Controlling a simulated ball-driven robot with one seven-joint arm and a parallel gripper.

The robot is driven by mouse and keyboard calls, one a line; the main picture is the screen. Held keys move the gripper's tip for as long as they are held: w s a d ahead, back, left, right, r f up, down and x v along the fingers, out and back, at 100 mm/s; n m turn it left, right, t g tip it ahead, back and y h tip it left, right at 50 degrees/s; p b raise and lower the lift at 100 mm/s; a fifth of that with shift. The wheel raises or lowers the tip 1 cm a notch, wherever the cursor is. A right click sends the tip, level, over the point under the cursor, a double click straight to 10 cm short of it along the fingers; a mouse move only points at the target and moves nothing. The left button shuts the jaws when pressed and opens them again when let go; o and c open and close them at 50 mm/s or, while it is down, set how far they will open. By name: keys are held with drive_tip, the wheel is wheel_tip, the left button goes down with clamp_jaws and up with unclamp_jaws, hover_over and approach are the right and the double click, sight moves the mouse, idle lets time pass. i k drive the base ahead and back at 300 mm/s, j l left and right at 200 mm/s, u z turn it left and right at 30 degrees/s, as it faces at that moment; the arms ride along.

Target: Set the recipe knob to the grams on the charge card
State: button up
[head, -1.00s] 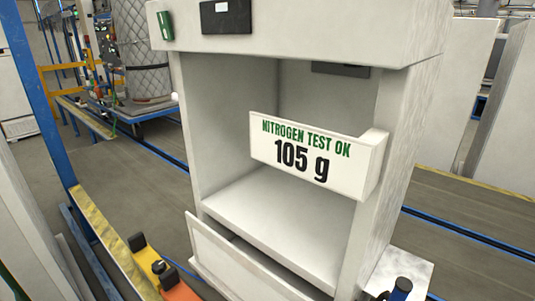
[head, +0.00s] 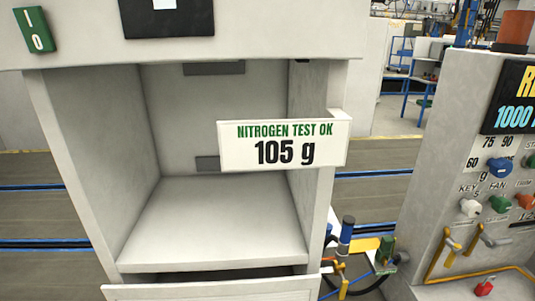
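A white card (head: 283,146) reads "NITROGEN TEST OK" in green and "105 g" in black. It is fixed at the right front of an open pale cabinet. At the right edge, a grey control panel (head: 452,150) carries a blue knob (head: 500,167) with the marks 60, 75 and 90 and a "g" around its left and top. The right part of its scale is cut off or hidden, and where the knob points cannot be told. My gripper is not in view.
The panel also has a white KEY knob (head: 470,208), a green FAN knob (head: 500,204) and a red-orange knob (head: 525,201). A black display (head: 515,97) above them is cut off. Hoses and a blue-handled fitting (head: 346,235) fill the gap between cabinet (head: 330,75) and panel.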

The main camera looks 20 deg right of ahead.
sight(500, 167)
drive_tip(key=z, duration=1.4)
